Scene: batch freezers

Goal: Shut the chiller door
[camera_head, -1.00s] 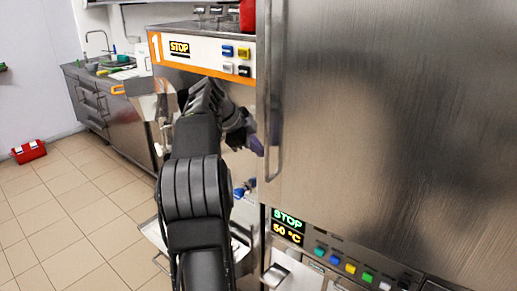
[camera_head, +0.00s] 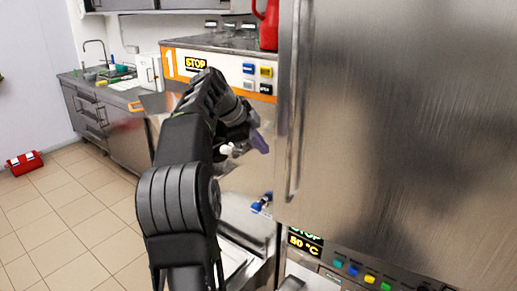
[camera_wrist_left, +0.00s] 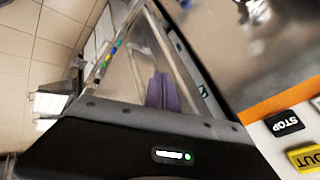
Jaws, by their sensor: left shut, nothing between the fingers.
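The chiller door (camera_head: 400,120) is a large brushed-steel panel filling the right of the head view. Its long vertical handle (camera_head: 297,100) runs along its left edge. I cannot tell from this angle how far the door stands open. My left gripper (camera_head: 260,143), with purple fingertips, is in front of machine 1, to the left of the handle and apart from it in the picture. It is shut and empty. In the left wrist view its purple fingers (camera_wrist_left: 163,92) are together. My right gripper is out of view.
Machine 1's orange-edged panel (camera_head: 215,70) is behind my left arm, with a red jug (camera_head: 267,25) on top. A control panel (camera_head: 370,276) with coloured buttons lies below the door. A sink counter (camera_head: 100,100) and a red box (camera_head: 24,162) are left. Tiled floor (camera_head: 60,215) is clear.

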